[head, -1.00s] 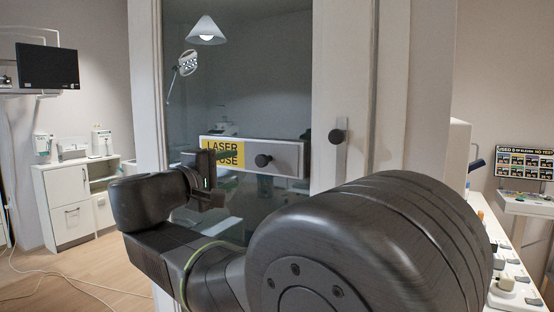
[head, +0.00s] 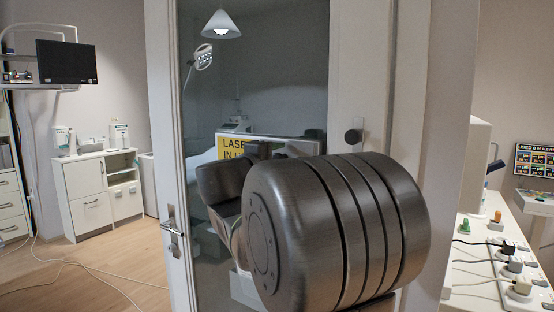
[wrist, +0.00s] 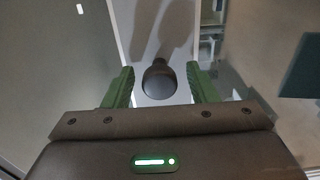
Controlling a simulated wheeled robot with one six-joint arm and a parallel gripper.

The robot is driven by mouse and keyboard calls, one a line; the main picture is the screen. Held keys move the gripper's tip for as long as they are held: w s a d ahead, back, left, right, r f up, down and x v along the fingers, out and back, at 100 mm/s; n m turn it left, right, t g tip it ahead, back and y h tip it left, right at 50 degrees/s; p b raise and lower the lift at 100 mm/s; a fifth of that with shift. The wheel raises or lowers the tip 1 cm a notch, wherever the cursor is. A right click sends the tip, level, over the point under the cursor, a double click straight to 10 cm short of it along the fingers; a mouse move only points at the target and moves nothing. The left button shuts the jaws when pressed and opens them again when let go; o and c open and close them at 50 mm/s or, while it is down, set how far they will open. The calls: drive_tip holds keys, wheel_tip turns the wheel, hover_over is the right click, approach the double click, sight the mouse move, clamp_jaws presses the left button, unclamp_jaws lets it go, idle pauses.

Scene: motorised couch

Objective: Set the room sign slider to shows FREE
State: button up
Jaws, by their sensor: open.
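The room sign (head: 231,143) is a pale bar on the door glass in the head view. Its left part is yellow and reads "LASE" and "IN U", with the rest of the words covered. In the wrist view a round black knob (wrist: 160,82) stands on a pale strip (wrist: 158,30). My gripper (wrist: 160,70) is open, with one green finger on each side of the knob and a visible gap on both sides. How deep the knob sits between the fingers is unclear.
A second dark knob (head: 353,137) sits on the door frame, right of the sign. The door handle (head: 172,232) is at lower left. A bench with plugs and cables (head: 500,270) stands at right. White cabinets (head: 95,195) stand at left, with open floor before them.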

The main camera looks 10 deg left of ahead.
clamp_jaws()
drive_tip(key=w+a, duration=0.2)
drive_tip(key=a, duration=0.3)
drive_tip(key=w+a+p, duration=0.1)
drive_tip(key=a, duration=0.4)
drive_tip(key=w+a, duration=0.2)
drive_tip(key=a, duration=0.3)
drive_tip(key=shift+w+a+p, duration=0.3)
drive_tip(key=shift+w+a, duration=0.05)
drive_tip(key=shift+c, duration=2.2)
unclamp_jaws()
drive_tip(key=o, duration=0.4)
drive_tip(key=shift+w+a, duration=0.1)
drive_tip(key=shift+a, duration=0.15)
drive_tip(key=shift+o, duration=0.2)
drive_tip(key=shift+d, duration=0.1)
